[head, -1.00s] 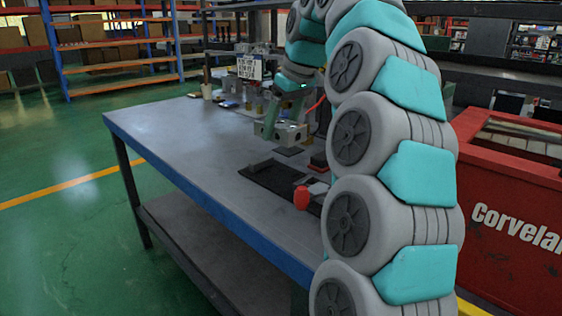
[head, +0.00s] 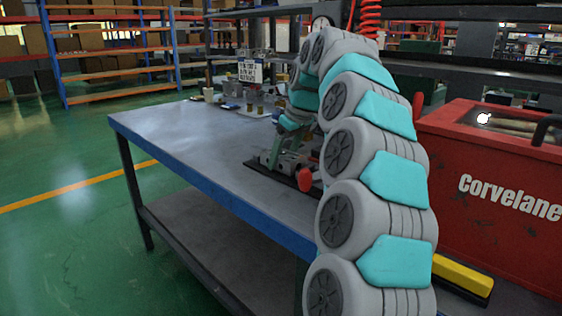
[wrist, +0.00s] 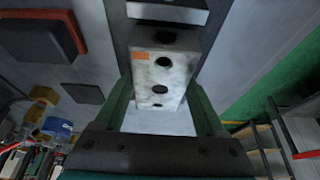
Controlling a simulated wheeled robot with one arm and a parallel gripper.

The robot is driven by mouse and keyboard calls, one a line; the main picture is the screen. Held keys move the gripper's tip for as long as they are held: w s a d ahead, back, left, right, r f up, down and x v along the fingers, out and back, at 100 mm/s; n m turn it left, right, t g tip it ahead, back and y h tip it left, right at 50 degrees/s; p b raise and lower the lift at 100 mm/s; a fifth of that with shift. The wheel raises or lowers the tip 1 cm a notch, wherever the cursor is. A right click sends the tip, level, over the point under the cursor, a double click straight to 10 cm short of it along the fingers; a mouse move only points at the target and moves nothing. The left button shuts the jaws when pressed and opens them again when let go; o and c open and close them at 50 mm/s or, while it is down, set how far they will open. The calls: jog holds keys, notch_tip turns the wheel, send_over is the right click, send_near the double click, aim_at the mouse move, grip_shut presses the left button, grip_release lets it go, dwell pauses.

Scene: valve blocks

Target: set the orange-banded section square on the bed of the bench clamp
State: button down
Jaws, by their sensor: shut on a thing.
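The orange-banded section is a pale grey metal block (wrist: 165,72) with several dark round holes and a small orange patch. My gripper (wrist: 160,100) is shut on it, with a green finger on either side. In the head view the section (head: 290,160) is low over the bench clamp (head: 254,166), a long dark base with a red knob (head: 305,180) at its near end. In the wrist view the clamp's dark bed (wrist: 122,30) lies under the section, with a pale bar (wrist: 168,12) across it beyond. I cannot tell whether the section touches the bed.
The blue-edged bench (head: 190,140) is clear on the left. A red-and-black pad (wrist: 42,38) and a dark square (wrist: 82,93) lie beside the clamp. A red bin (head: 490,190) stands right.

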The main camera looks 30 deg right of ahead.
jog(key=shift+f, duration=0.15)
jog(key=shift+c, duration=1.8)
grip_release()
jog(key=o, duration=0.4)
jog(key=shift+f, duration=0.1)
jog(key=shift+c, duration=0.2)
